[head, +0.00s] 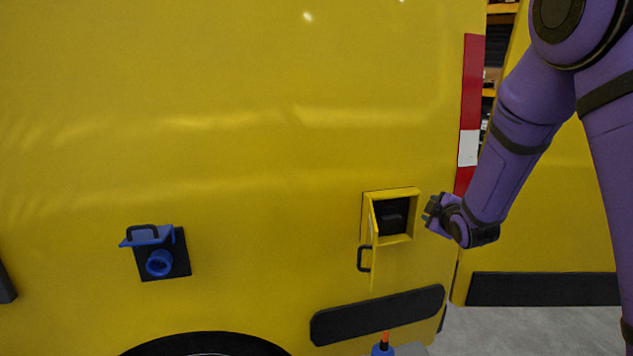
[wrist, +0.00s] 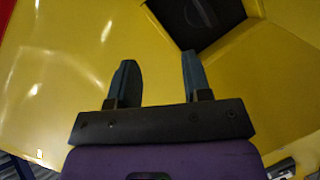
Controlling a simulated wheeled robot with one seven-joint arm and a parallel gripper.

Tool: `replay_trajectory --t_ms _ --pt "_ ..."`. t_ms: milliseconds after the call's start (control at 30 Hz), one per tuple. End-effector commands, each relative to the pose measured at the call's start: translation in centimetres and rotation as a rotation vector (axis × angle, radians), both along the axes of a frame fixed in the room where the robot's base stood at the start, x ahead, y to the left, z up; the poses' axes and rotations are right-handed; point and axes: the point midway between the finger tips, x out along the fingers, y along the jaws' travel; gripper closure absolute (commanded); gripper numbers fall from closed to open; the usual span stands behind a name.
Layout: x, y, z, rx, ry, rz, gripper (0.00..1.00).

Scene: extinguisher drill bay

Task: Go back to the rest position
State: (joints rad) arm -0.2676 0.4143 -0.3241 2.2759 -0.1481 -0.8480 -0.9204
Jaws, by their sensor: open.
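My gripper (head: 432,212) is at the end of my purple arm, just right of an open square recess (head: 394,217) in the yellow vehicle side. In the wrist view my gripper (wrist: 156,85) has its two fingers apart with nothing between them. The recess has a yellow door (head: 371,244) swung open at its left, with a dark handle (head: 364,259). A dark cap (head: 392,222) sits inside the recess. Its round dark top also shows in the wrist view (wrist: 202,13), beyond the fingers. The gripper appears apart from the cap and the door.
A blue fitting (head: 159,262) with a raised blue lid (head: 148,235) is on the panel at left. A dark bumper strip (head: 378,314) runs below the recess. A blue item with an orange tip (head: 382,348) stands at the bottom edge. Grey floor (head: 530,328) is clear at right.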

Motion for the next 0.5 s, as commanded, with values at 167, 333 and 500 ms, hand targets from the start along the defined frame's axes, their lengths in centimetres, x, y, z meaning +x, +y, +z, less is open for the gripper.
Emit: replay_trajectory --t_ms 167,333,500 --pt "-3.1 -0.9 3.9 0.154 0.104 -0.088 0.55" --pt "-6.7 -1.5 6.9 0.294 0.205 -0.169 0.55" --pt "-11.1 -1.8 9.5 0.424 0.306 -0.249 0.55"
